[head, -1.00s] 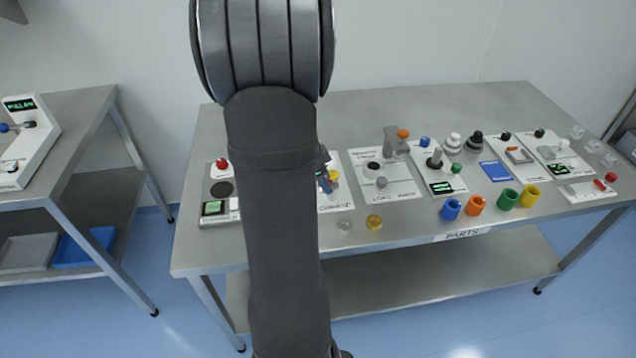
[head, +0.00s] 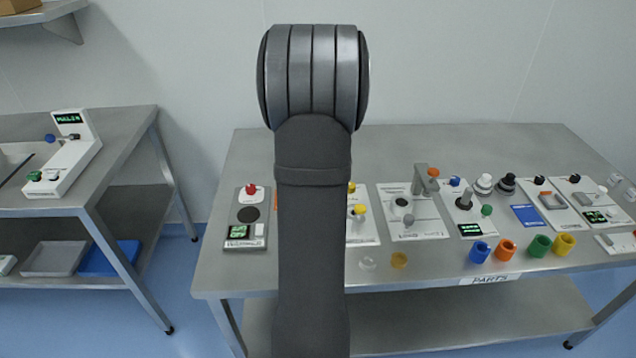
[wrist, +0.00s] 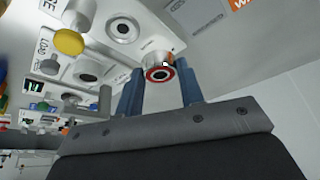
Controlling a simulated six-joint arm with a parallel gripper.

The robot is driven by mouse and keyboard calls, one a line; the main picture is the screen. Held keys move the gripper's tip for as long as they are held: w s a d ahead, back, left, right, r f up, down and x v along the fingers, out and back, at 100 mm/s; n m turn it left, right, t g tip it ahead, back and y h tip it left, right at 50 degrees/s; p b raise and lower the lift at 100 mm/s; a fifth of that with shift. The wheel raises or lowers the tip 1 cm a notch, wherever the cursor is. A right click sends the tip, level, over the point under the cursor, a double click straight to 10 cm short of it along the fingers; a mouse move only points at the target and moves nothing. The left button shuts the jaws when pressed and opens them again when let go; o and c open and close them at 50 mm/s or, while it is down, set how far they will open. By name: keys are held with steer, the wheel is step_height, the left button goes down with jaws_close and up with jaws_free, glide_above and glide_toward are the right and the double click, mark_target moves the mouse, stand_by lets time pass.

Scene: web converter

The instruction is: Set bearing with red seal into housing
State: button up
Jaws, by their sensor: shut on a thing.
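In the wrist view, my gripper (wrist: 159,70) has its two blue fingers on either side of a small round bearing with a red ring and dark centre (wrist: 160,75). It is shut on this bearing, which is held at the fingertips. Beyond it is a white panel (wrist: 148,43) with a grey round ring around a dark hole (wrist: 122,28), which looks like the housing. The bearing appears apart from that ring. In the head view my arm hides the gripper, the bearing and part of the panel with the yellow knobs (head: 359,211).
A yellow knob (wrist: 68,42) stands up beside the ring in the wrist view. In the head view, a station with a red button (head: 251,189) is left of my arm, and a LOAD station (head: 411,228) is right. Coloured cups (head: 480,251) line the table's front.

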mark_target(403, 201)
steer(key=d+m, duration=0.1)
steer(key=d, duration=0.6)
steer(key=d+f+m+h, duration=0.1)
steer(key=d+m, duration=0.1)
steer(key=d, duration=0.5)
steer(key=d+f+m+g, duration=0.1)
steer(key=d+m, duration=0.1)
steer(key=d, duration=0.5)
steer(key=shift+s+f, duration=0.15)
steer(key=shift+s, duration=0.2)
steer(key=shift+d, duration=0.1)
steer(key=shift+f, duration=2.4)
steer(key=shift+f, duration=0.45)
steer(key=o, duration=1.4)
steer(key=shift+r, duration=0.1)
steer(key=shift+r, duration=2.9)
